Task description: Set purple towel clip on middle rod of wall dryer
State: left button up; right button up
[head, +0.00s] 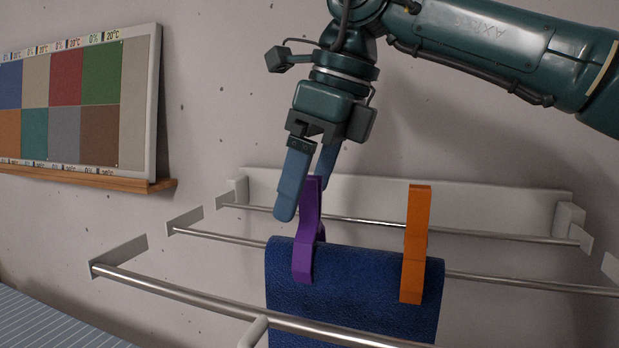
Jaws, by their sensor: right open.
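The purple towel clip (305,245) stands upright astride the top edge of a dark blue towel (352,285). The towel hangs over the middle rod (215,236) of the wall dryer (400,200), and the clip is on its left part. My right gripper (304,200) comes down from above with its blue fingers apart, one left of the clip's upper end and one partly behind it. I see no grip on the clip; whether a finger touches it I cannot tell. My left gripper is out of view.
An orange clip (416,245) stands on the towel's right part. The front rod (190,293) crosses low before the towel; the back rod (490,232) runs near the wall. A colour chart board (138,100) sits on a wooden ledge (95,180) at left.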

jog(key=shift+r, duration=0.1)
jog(key=p+v, duration=0.2)
jog(key=v, duration=1.1)
